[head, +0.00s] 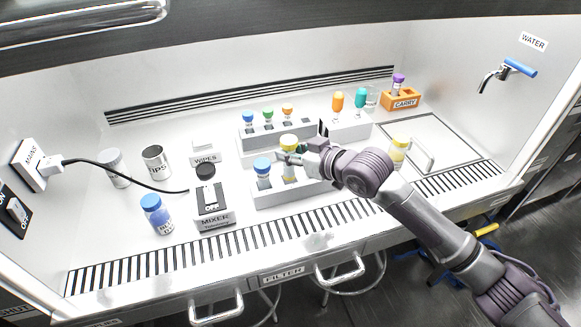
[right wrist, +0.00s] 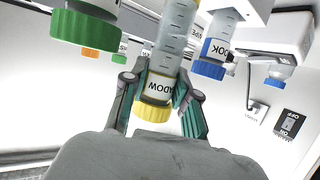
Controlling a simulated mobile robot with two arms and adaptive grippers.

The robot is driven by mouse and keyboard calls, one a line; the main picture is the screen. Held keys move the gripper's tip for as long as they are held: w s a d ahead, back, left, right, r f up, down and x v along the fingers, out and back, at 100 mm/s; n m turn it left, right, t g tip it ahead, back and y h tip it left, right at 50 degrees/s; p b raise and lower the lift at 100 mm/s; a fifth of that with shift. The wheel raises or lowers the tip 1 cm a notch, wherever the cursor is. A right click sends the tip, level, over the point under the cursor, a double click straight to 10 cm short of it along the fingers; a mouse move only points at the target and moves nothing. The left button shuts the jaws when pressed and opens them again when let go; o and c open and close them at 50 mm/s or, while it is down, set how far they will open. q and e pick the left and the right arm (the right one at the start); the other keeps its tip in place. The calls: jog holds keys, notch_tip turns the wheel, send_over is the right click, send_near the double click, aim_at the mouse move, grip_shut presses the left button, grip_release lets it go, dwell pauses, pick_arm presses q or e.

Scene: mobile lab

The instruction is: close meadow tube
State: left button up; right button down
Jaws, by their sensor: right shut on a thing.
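The meadow tube (head: 289,172) stands in the front white rack (head: 290,192), with a yellow cap (head: 289,140) at its top. In the right wrist view, where things show upside down, its label (right wrist: 159,86) partly reads "ADOW" and its yellow cap (right wrist: 152,109) looks in line with the tube. My right gripper (head: 291,157) reaches in from the right and is shut on the tube just by the cap. Its fingers (right wrist: 160,78) lie on both sides of the label. How tightly the cap sits cannot be told. My left gripper is not in view.
A blue-capped tube (head: 263,168) stands beside it in the same rack. Behind is a rack (head: 277,141) with several small capped vials. The mixer (head: 213,204) and a blue-lidded bottle (head: 156,214) are at left.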

aim_at(293, 168)
jog(key=shift+f, duration=2.4)
jog(key=c, duration=1.2)
grip_release()
jog(key=shift+f, duration=0.15)
jog(key=shift+r, duration=0.2)
jog(key=v, duration=1.2)
jog(key=shift+s, duration=0.1)
